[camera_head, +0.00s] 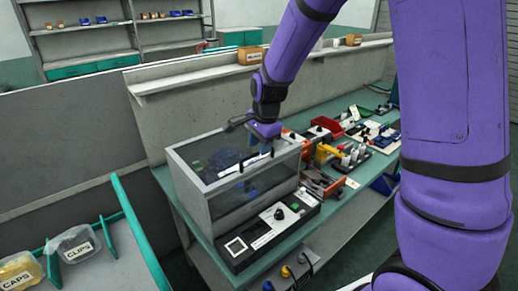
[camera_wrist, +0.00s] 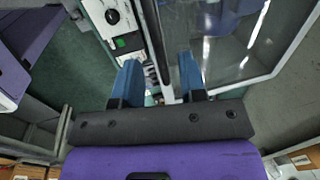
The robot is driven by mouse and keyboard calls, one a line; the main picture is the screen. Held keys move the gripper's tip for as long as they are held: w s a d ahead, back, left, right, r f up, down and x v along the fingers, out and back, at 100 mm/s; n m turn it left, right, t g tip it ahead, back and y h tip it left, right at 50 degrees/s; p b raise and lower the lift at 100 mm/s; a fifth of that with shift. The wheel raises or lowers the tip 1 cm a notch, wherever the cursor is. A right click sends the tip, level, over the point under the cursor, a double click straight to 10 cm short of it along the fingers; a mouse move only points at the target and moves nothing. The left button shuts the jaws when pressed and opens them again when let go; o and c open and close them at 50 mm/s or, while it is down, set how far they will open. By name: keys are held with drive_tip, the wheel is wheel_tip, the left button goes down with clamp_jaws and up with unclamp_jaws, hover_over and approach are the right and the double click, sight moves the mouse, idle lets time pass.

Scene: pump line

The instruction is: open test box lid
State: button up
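The test box (camera_head: 243,205) is a grey-framed box with clear panels on the green bench. Its clear lid (camera_head: 205,163) looks shut, lying flat on top. A control panel (camera_head: 268,228) with a knob and green button runs along its front. My gripper (camera_head: 264,131) is above the lid's back right part, pointing down. In the wrist view my gripper (camera_wrist: 158,75) has its two blue fingers apart, with a grey frame edge of the box (camera_wrist: 155,40) showing between and beyond them. I see nothing held. Whether a finger touches the lid cannot be told.
A red bin (camera_head: 325,124) and several tools and parts lie on the bench right of the box. A grey partition with a ledge (camera_head: 190,80) stands behind. Bins marked CAPS (camera_head: 20,272) and CLIPS (camera_head: 75,245) are at lower left.

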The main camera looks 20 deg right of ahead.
drive_tip(key=shift+w+f, duration=0.2)
drive_tip(key=shift+f, duration=0.75)
drive_tip(key=shift+a, duration=0.1)
clamp_jaws()
drive_tip(key=shift+r, duration=0.15)
